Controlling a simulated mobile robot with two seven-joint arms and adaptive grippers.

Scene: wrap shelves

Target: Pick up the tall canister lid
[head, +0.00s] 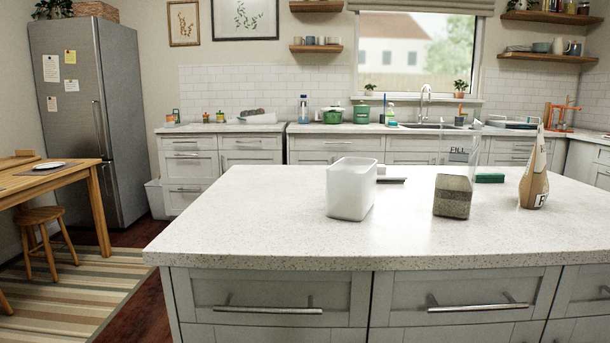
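A tall clear canister (453,197) stands upright on the island counter, right of the middle. Its lower part holds a grey-brown grainy fill, and a "FILL" label (459,155) shows on its clear upper part. No lid can be made out on its top. A flat white and dark piece (390,180) lies behind the white tub, partly hidden by it. I cannot tell whether this piece is the canister lid. Neither of my grippers is in view.
An open white tub (350,192) stands left of the canister on the island counter (250,215). A brown bag (534,182) stands at the right, and a green block (489,178) lies behind the canister. The counter's left part and front strip are clear.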

